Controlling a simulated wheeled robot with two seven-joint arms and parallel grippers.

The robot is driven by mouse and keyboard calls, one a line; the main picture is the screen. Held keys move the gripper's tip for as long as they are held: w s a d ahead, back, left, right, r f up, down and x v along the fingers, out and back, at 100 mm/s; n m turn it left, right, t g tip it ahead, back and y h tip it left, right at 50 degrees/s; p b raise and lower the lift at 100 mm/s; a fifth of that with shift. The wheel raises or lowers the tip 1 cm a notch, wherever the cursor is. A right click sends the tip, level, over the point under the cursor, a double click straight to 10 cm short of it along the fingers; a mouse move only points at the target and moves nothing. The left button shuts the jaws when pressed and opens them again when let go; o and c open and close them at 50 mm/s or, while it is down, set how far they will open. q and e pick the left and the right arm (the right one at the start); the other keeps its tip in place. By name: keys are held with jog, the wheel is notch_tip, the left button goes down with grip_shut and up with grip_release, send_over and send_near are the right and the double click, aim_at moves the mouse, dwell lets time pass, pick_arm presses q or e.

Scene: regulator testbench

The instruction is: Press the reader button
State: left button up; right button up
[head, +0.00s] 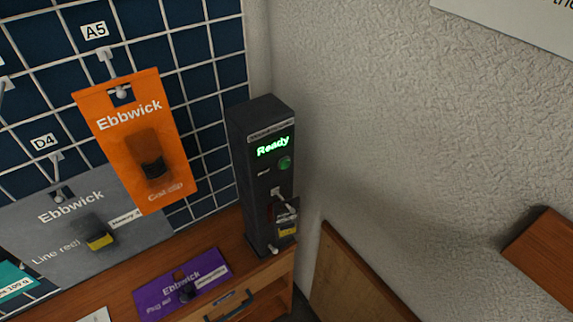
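The reader (254,190) is a tall dark box standing at the right end of the wooden counter, against the wall corner. Its small display (273,146) shows "Ready" in green letters. A round green button (284,163) sits just below the display on the front face. Lower on the front, a small grey and yellow item (287,222) is at a hook or holder; I cannot tell how it is attached. Neither of my grippers is in view.
An orange Ebbwick card (139,180) and a grey Ebbwick card (60,248) hang on the wire grid left of the reader. A purple card (210,272) lies on the counter (215,243). Open space lies before the white wall (400,150) at right.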

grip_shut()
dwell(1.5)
